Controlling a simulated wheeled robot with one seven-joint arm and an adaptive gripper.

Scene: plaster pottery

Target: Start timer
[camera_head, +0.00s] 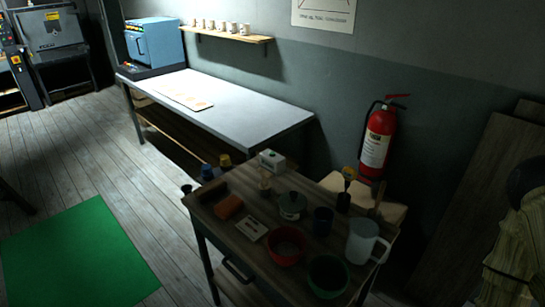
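No object is clearly recognisable as a timer at this size and in this dim light. A small white box-like object (271,160) stands at the back edge of the dark wooden table (233,178) in the foreground. A squat grey-green round object (291,204) sits near the middle of that table; I cannot tell whether it is a lidded pot or a device. My gripper is not in view.
The table also holds a white pitcher (362,241), a red bowl (286,246), a green bowl (328,276), a dark cup (322,221) and an orange block (229,206). A fire extinguisher (377,140) hangs behind. Floor around the green mat (75,258) is open.

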